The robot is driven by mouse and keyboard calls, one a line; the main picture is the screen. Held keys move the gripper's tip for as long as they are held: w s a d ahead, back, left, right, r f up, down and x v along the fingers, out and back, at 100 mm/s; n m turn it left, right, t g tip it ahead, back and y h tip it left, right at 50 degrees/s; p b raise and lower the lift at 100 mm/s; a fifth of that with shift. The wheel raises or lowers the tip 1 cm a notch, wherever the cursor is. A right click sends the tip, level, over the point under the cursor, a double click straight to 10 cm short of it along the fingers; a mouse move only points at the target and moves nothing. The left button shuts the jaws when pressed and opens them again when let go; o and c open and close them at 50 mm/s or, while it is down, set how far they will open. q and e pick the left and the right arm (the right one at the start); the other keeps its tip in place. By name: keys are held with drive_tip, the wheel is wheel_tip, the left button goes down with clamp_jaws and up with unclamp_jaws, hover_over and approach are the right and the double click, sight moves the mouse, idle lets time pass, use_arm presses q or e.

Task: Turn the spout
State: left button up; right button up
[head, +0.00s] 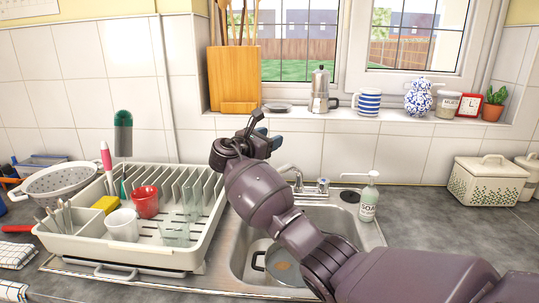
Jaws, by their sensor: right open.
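The chrome spout (291,170) rises at the back edge of the sink (376,238), and part of it is hidden behind my right arm. A chrome tap knob (322,185) stands just right of it. My right gripper (264,131) is open and empty, in front of the tiled wall. In the picture it is up and to the left of the spout, apart from it. My left gripper is not in view.
A pan (283,262) lies in the sink under my arm. A soap bottle (369,198) stands at the sink's right edge. A dish rack (75,243) with a red cup (146,201) and glasses fills the left. The windowsill above holds a moka pot (320,92) and a striped mug (368,101).

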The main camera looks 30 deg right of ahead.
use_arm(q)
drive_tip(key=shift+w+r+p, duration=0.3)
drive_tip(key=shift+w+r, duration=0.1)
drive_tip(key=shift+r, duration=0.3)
use_arm(e)
wheel_tip(320, 180, up, 7)
drive_tip(key=shift+c, duration=0.4)
